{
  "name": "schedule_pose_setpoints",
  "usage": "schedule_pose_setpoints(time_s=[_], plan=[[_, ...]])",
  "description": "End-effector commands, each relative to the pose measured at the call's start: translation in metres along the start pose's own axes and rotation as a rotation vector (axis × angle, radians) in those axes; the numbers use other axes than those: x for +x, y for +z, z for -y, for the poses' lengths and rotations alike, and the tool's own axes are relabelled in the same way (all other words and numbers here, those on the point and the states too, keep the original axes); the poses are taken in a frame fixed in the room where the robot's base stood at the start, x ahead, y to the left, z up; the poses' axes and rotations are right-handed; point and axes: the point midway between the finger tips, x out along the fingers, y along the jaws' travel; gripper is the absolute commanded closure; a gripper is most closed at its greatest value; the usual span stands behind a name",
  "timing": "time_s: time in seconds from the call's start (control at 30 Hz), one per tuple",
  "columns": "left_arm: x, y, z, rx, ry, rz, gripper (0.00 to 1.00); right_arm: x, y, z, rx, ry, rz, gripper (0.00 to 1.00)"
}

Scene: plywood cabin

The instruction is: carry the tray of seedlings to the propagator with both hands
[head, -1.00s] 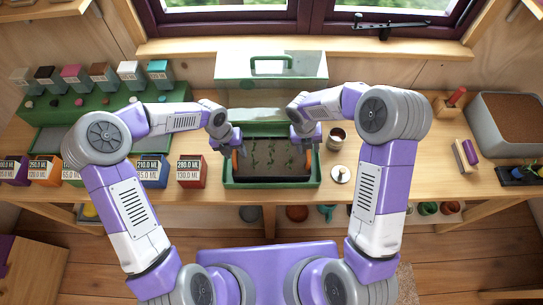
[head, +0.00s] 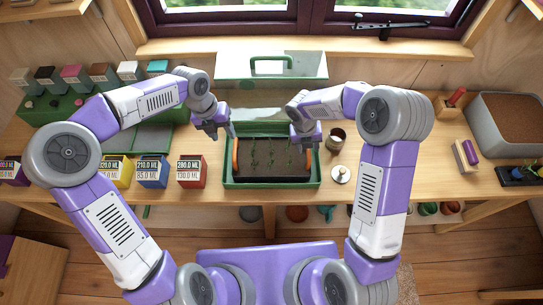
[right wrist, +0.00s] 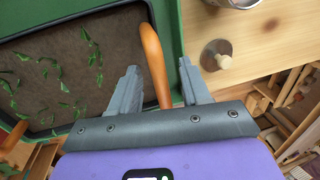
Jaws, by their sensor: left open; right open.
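The seedling tray (head: 271,177) is dark, filled with brown soil and small green seedlings, with an orange handle at each end. It sits inside the green propagator base (head: 272,185) on the bench. The propagator's clear lid with a green handle (head: 271,59) stands behind it. My left gripper (head: 226,132) is open and empty, up and left of the tray's left handle (head: 235,157). My right gripper (head: 306,146) is open at the right handle. In the right wrist view the right handle (right wrist: 154,58) lies between the spread fingers (right wrist: 158,68), which are not closed on it.
A metal tin (head: 336,138) and a small round knobbed object (head: 340,174) stand close right of the propagator. Several coloured cartons (head: 190,172) stand on the left of the bench. A grey soil tub (head: 510,125) is at the far right. Bench between tub and tin is mostly clear.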

Motion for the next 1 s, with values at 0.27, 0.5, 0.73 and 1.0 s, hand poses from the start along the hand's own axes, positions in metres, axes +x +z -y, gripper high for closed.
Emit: schedule_pose_setpoints(time_s=[0.27, 0.5, 0.73, 1.0], plan=[[0.000, 0.000, 0.000, 0.000, 0.000, 0.000, 0.53, -0.056, 0.001, 0.000, 0.002, 0.003, 0.007, 0.53], [0.000, 0.000, 0.000, -0.001, 0.000, 0.000, 0.53, -0.099, 0.001, 0.000, 0.000, 0.001, 0.004, 0.53], [0.000, 0.000, 0.000, -0.001, 0.000, 0.000, 0.53, -0.113, 0.000, 0.000, 0.000, 0.001, 0.001, 0.53], [0.000, 0.000, 0.000, -0.001, 0.000, 0.000, 0.53, -0.113, 0.000, 0.000, 0.000, 0.000, 0.001, 0.53]])
